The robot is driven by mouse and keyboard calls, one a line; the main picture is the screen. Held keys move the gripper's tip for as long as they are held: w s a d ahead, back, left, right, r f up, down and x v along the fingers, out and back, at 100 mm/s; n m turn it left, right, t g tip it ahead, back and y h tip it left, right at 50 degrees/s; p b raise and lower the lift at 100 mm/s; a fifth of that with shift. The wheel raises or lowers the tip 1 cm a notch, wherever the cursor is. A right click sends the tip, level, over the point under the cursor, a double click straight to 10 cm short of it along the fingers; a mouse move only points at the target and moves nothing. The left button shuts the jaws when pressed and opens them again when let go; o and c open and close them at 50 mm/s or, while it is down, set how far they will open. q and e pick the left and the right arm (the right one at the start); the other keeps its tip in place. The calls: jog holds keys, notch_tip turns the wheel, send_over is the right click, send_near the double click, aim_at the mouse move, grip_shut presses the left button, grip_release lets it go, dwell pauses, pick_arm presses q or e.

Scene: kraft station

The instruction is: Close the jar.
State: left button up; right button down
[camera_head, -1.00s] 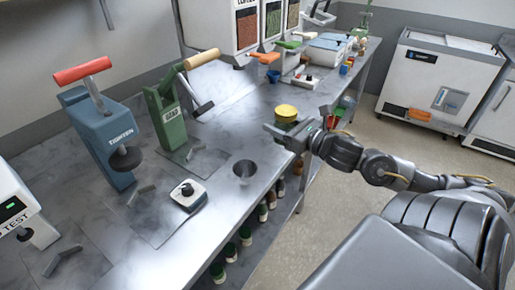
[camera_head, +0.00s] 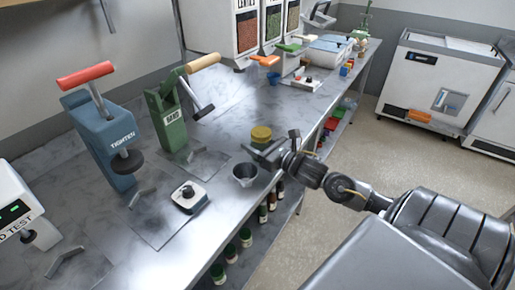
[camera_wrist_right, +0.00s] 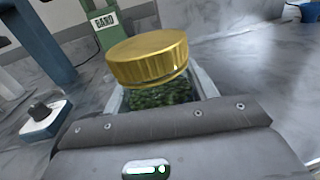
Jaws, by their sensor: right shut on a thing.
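The jar (camera_head: 261,145) has a gold lid (camera_head: 261,132) on top and stands upright in my right gripper (camera_head: 262,152). In the right wrist view the gold lid (camera_wrist_right: 148,57) sits over a glass jar (camera_wrist_right: 160,95) filled with green stuff. The two fingers are shut on the jar's sides, below the lid. The lid looks slightly tilted in that view; I cannot tell whether it is tight. My left gripper is not in view.
A blue "TIGHTEN" press (camera_head: 112,140) with a red handle stands at the left of the counter. A green "BAND" press (camera_head: 172,125) stands beside it. A small white box with a black knob (camera_head: 189,197) sits in front. Dispensers (camera_head: 205,25) stand at the back.

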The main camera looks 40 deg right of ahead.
jog(key=shift+f, duration=1.15)
jog(key=shift+f, duration=0.15)
jog(key=c, duration=0.7)
grip_release()
jog(key=shift+c, duration=0.2)
jog(key=shift+s, duration=0.1)
